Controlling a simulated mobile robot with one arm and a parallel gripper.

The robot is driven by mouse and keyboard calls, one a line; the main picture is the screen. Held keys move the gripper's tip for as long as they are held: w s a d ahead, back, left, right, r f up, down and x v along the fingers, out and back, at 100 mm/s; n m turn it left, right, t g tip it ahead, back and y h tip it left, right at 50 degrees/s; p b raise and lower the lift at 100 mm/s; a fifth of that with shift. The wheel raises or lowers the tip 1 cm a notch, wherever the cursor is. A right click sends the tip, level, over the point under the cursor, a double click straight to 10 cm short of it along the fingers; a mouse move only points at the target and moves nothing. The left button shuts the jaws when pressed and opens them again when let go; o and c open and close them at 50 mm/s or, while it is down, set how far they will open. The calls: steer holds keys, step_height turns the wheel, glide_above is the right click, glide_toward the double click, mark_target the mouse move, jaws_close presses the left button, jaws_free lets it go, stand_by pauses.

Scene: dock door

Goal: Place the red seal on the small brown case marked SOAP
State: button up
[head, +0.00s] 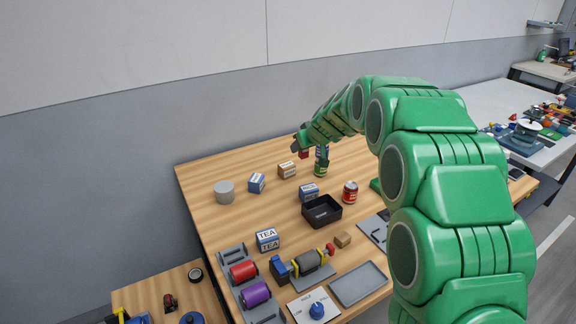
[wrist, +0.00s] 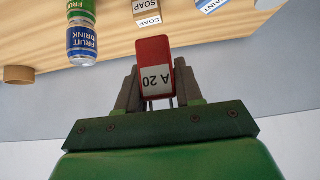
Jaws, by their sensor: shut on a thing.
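My gripper (head: 300,150) is shut on the red seal (wrist: 153,75), a red block with a white label reading A 20. The seal also shows in the head view (head: 304,155) as a small red patch below the fingers. The small brown case marked SOAP (head: 287,170) stands on the wooden table, to the lower left of the gripper in the head view. In the wrist view the case (wrist: 147,14) is at the top edge, partly cut off, just beyond the seal. The seal appears held apart from the case.
A fruit drink can (wrist: 82,42) stands close to the gripper; it also shows in the head view (head: 321,161). A blue-white box (head: 257,183), a grey cylinder (head: 224,192), a black bin (head: 322,221) and a red can (head: 350,192) stand nearby.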

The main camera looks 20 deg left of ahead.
steer(key=a, duration=0.3)
glide_above(285, 163)
steer(key=shift+w+f, duration=0.1)
steer(key=shift+f, duration=5.95)
steer(key=shift+f, duration=0.15)
steer(key=o, duration=1)
